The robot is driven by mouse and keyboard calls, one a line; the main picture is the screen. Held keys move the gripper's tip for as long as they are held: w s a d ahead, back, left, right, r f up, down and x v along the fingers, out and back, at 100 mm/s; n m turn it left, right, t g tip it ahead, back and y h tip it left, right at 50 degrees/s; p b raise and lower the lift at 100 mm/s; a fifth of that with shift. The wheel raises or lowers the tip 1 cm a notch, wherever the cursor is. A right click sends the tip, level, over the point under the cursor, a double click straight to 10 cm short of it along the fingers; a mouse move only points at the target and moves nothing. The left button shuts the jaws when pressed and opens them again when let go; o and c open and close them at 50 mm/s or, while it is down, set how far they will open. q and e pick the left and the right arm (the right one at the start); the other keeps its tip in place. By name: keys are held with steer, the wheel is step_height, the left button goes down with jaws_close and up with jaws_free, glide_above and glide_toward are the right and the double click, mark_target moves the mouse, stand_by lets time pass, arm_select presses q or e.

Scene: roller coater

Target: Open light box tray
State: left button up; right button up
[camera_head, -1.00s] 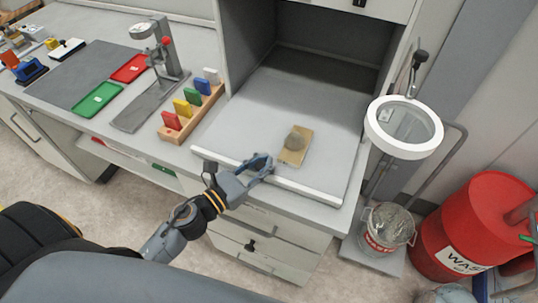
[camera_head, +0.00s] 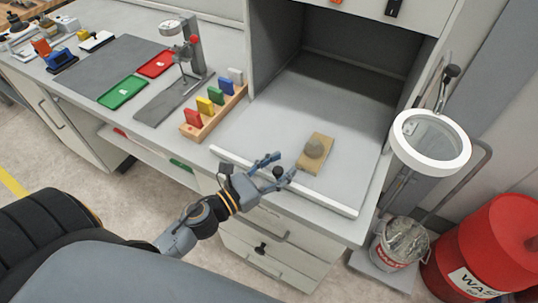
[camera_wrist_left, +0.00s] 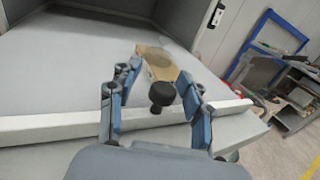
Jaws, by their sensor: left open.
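The light box tray (camera_head: 262,130) is a flat pale grey panel with a white front bar (camera_head: 335,198), reaching out from the open, dark box. It also shows in the left wrist view (camera_wrist_left: 60,70). A round black knob (camera_head: 277,172) is at the front bar. My left gripper (camera_head: 285,165) is open at the bar, with its fingers on either side of the knob. In the left wrist view, the knob (camera_wrist_left: 161,94) shows between the spread fingers of the left gripper (camera_wrist_left: 158,70). Whether they touch it cannot be told. My right gripper is not in view.
A ring-shaped magnifier (camera_head: 430,140), a waste bucket (camera_head: 400,243) and a red drum (camera_head: 485,250) are at the right.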

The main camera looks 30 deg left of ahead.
arm_select(q)
steer(key=v, duration=1.2)
steer(key=shift+a, duration=0.15)
